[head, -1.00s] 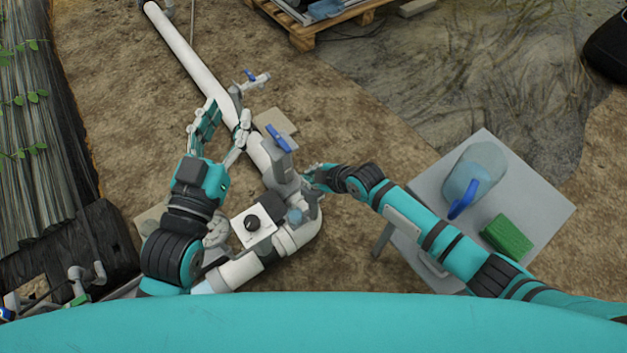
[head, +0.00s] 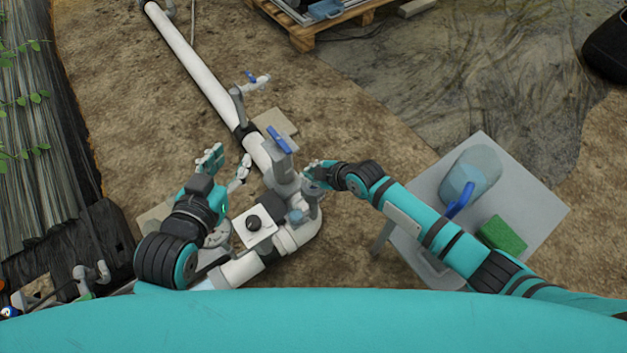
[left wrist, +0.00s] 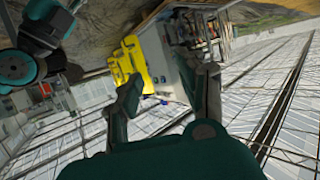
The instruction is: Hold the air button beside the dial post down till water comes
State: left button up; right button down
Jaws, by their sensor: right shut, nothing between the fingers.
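A white box with a black dial (head: 254,224) stands on the white pipework at the lower middle of the head view. To its right is a short grey upright fitting (head: 313,198). My right gripper (head: 309,176) is shut and empty, its fingertips at the top of this fitting. I cannot tell whether they touch or press it. No air button shows clearly; the right fingers may cover it. My left gripper (head: 227,163) is open and empty, left of the pipe and clear of the dial box. Its spread fingers also show in the left wrist view (left wrist: 165,88).
A blue-handled valve (head: 279,141) rises behind the dial box. A smaller blue-handled tap (head: 252,78) stands farther along the white pipe (head: 190,60).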

jog(key=shift+r, duration=0.4)
jog(key=shift+r+p, duration=0.35)
jog(key=shift+p, duration=0.25)
jog(key=shift+r+p, duration=0.55)
pick_arm(q)
jog(key=s+a+f+g+y, duration=0.2)
jog(key=s+a+f+g, duration=0.1)
jog(key=s+f+g, duration=0.4)
jog(key=shift+s+a+f, duration=0.35)
jog(key=shift+s+f, duration=0.25)
jog(key=shift+s, duration=0.45)
pick_arm(e)
jog(key=shift+r, duration=0.15)
